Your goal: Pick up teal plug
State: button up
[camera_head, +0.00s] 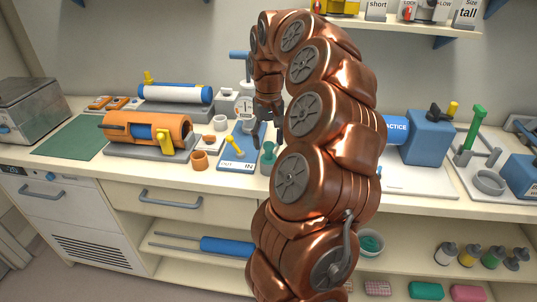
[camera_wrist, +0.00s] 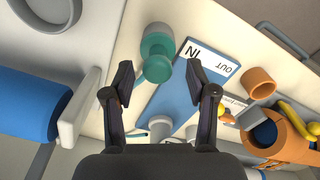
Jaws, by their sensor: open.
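The teal plug (camera_head: 268,154) stands on the counter beside the blue IN/OUT board, just left of my arm in the head view. In the wrist view the teal plug (camera_wrist: 157,67) shows a round top, with a wider teal and grey part behind it. My gripper (camera_wrist: 161,84) is open, with one finger on each side of the plug's top in that view. The fingers look apart from it; how far the plug is below them I cannot tell. In the head view my gripper (camera_head: 268,135) points down above the plug, partly hidden by my arm.
The blue IN/OUT board (camera_wrist: 182,97) lies close beside the plug. An orange cup (camera_wrist: 258,82) and an orange holder (camera_wrist: 290,138) stand to the right in the wrist view. A blue cylinder (camera_wrist: 25,103) in a grey support is at left. A shelf hangs above the counter.

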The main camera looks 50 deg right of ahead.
aim_at(269, 143)
jog(key=f, duration=0.1)
jog(key=f+p, duration=0.1)
jog(key=f, duration=0.2)
jog(key=shift+w+d+f+p, duration=0.25)
jog(key=shift+d+f+p, duration=0.05)
jog(key=shift+d+f, duration=0.1)
jog(key=shift+a, duration=0.1)
grip_shut()
jog(key=shift+r, duration=0.15)
